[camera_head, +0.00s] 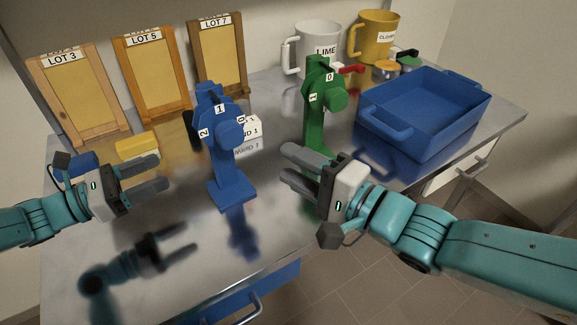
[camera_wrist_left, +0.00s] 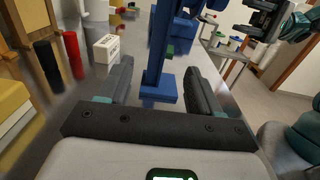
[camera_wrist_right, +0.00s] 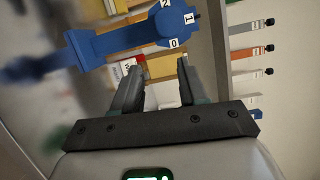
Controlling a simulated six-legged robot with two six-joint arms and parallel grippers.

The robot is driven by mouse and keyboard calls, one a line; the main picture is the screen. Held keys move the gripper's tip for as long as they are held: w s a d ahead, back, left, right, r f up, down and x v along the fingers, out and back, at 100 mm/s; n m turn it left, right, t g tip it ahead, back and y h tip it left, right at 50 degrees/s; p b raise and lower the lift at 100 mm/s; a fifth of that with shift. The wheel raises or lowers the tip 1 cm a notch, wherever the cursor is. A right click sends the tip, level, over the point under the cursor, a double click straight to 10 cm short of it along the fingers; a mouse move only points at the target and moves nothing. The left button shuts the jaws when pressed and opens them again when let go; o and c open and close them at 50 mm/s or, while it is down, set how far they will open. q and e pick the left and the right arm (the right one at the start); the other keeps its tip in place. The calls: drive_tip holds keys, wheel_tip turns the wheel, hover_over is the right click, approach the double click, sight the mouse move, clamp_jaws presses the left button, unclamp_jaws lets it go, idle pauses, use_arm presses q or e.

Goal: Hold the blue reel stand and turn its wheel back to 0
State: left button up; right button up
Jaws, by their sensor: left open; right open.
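The blue reel stand (camera_head: 226,160) stands upright on the metal bench, with a wheel at its top marked 2, 1 and 0. It also shows in the left wrist view (camera_wrist_left: 158,60), between the fingers but beyond their tips, and in the right wrist view (camera_wrist_right: 120,38). My left gripper (camera_head: 162,172) is open and empty to the left of the stand, its fingers pointing at the post. My right gripper (camera_head: 290,166) is open and empty to the right of the stand, in front of the green reel stand (camera_head: 314,105). Neither gripper touches the blue stand.
A blue tray (camera_head: 425,125) sits at the right. A white LIME mug (camera_head: 318,48) and a yellow mug (camera_head: 374,38) stand behind. Wooden boards (camera_head: 152,78) lean at the back left. A yellow sponge-like block (camera_head: 138,144) and a white box (camera_head: 250,130) lie near the stand. The front bench is clear.

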use_arm(q)
drive_tip(key=x, duration=1.6)
drive_tip(key=shift+d, duration=0.25)
use_arm(e)
drive_tip(key=shift+s+a+r+y, duration=0.6)
drive_tip(key=shift+s+y, duration=0.1)
drive_tip(key=shift+s, duration=0.1)
